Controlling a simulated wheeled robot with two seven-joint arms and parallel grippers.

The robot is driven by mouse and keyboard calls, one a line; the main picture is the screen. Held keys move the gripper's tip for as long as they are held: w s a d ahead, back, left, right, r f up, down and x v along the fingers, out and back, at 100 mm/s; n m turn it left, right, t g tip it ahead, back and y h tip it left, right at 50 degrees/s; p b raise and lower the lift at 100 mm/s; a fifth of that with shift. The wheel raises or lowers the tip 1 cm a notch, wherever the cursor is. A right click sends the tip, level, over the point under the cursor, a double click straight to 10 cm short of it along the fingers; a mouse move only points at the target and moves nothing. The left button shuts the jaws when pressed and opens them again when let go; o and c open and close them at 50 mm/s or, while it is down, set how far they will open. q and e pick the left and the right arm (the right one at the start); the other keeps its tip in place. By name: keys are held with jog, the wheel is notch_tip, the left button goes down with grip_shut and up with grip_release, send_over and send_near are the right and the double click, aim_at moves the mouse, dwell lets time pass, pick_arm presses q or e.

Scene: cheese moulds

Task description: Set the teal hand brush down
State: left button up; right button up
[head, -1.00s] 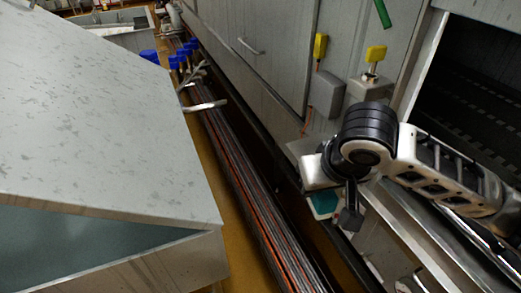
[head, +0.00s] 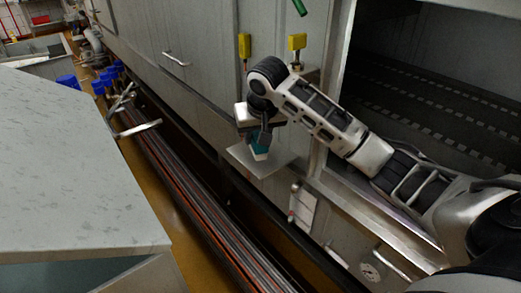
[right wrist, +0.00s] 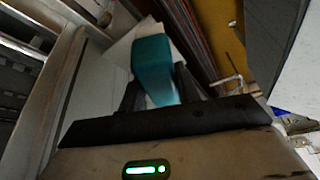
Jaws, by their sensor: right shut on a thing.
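The teal hand brush (head: 260,153) hangs under my right gripper (head: 262,139) in the head view, partly hidden by the fingers. In the right wrist view the brush (right wrist: 153,62) shows as a teal block between the two dark fingers of my right gripper (right wrist: 158,92), which is shut on it. A small grey metal shelf (head: 282,165) juts from the machine's side below the brush. I cannot tell whether the brush touches it. My left gripper is not in view.
A large grey table or lid (head: 70,170) fills the left. A run of pipes (head: 190,200) lies along the floor between it and the machine. Valve handles with blue caps (head: 110,75) stand farther back. Yellow-topped fittings (head: 297,42) are behind my right arm. A dark conveyor opening (head: 430,80) is at the right.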

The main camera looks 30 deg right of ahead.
jog(key=w+d, duration=0.1)
jog(key=w+d+f, duration=0.1)
jog(key=w, duration=0.1)
jog(key=shift+w+d+f, duration=0.2)
jog(key=shift+d+f, duration=0.2)
jog(key=w+d+f, duration=0.1)
jog(key=f, duration=0.1)
jog(key=w+d+f, duration=0.2)
jog(key=f, duration=0.1)
jog(key=shift+w+f, duration=0.4)
jog(key=shift+f, duration=0.05)
jog(key=shift+d+f, duration=0.1)
jog(key=shift+f, duration=1.55)
jog(key=shift+f, duration=0.1)
jog(key=o, duration=0.9)
jog(key=shift+f, duration=0.1)
jog(key=shift+o, duration=0.2)
